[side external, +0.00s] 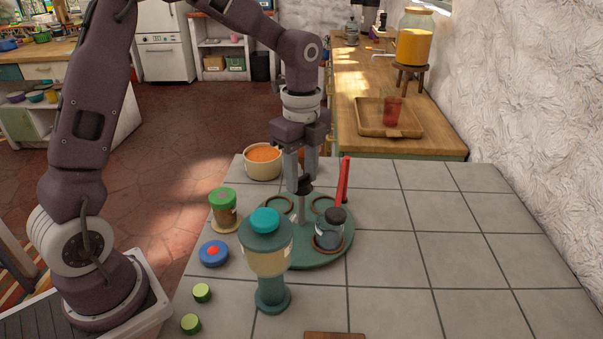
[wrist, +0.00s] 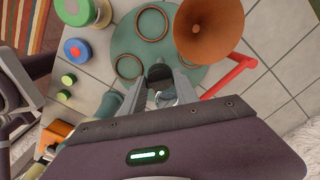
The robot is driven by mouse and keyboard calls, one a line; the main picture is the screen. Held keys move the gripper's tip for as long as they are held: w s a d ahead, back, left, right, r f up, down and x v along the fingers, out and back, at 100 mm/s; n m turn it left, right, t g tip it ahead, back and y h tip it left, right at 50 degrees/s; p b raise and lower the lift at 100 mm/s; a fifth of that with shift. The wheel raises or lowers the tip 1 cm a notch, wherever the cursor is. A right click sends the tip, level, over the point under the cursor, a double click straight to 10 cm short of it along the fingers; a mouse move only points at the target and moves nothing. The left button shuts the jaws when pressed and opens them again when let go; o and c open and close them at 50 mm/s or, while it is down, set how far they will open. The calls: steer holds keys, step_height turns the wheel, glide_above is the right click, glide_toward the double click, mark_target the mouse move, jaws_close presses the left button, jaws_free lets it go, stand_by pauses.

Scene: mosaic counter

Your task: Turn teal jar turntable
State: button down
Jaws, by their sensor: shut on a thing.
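The teal turntable (side external: 311,259) is a round disc on the tiled counter, with several brown-rimmed round recesses and a pale centre post topped by a dark knob (side external: 304,187). It also shows in the wrist view (wrist: 126,43). My gripper (side external: 302,183) points down over the turntable, with its fingers closed around the dark knob, which also shows in the wrist view (wrist: 158,72). A clear jar with a dark lid (side external: 333,216) stands in the front right recess; two recesses further back look empty. My fingers partly hide the knob and the rear of the disc.
A red bar (side external: 344,180) rises at the turntable's right rear. An orange-brown cone (wrist: 208,28) is close by. A green-lidded jar (side external: 223,205), blue disc with red top (side external: 214,252) and teal-lidded container (side external: 268,258) stand left and front. Tiles at right are clear.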

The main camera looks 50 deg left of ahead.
steer(key=shift+w+r+m, duration=0.1)
steer(key=shift+w+m, duration=0.05)
steer(key=shift+m, duration=4.75)
steer(key=c, duration=1.2)
jaws_free()
step_height(320, 180, up, 7)
steer(key=shift+c, duration=0.2)
